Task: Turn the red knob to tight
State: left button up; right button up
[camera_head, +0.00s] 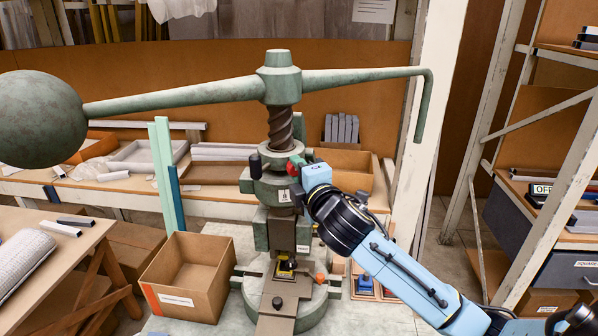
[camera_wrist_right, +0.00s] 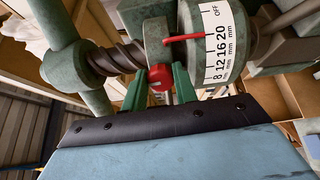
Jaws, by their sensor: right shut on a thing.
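The red knob (camera_wrist_right: 159,73) sits on the side of the press collar, below the scale drum in the right wrist view. My right gripper (camera_wrist_right: 160,86) has its two green fingers on either side of the knob, shut on it. In the head view the knob (camera_head: 293,161) is a small red patch, partly hidden by my right gripper (camera_head: 300,166). The white scale (camera_wrist_right: 222,45) reads OFF, 20, 16, 12 and 8 mm. A red pointer (camera_wrist_right: 190,37) lies close to the 20 mark. My left gripper is not in view.
The green fly press (camera_head: 278,85) has a long arm with a heavy ball (camera_head: 40,118) at left and a bent handle (camera_head: 425,105) at right. An open cardboard box (camera_head: 188,275) stands left of the base. A shelf rack (camera_head: 550,190) is at right.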

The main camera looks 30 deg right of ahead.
jog(key=shift+m, duration=0.4)
jog(key=o, duration=0.9)
jog(key=shift+o, duration=0.2)
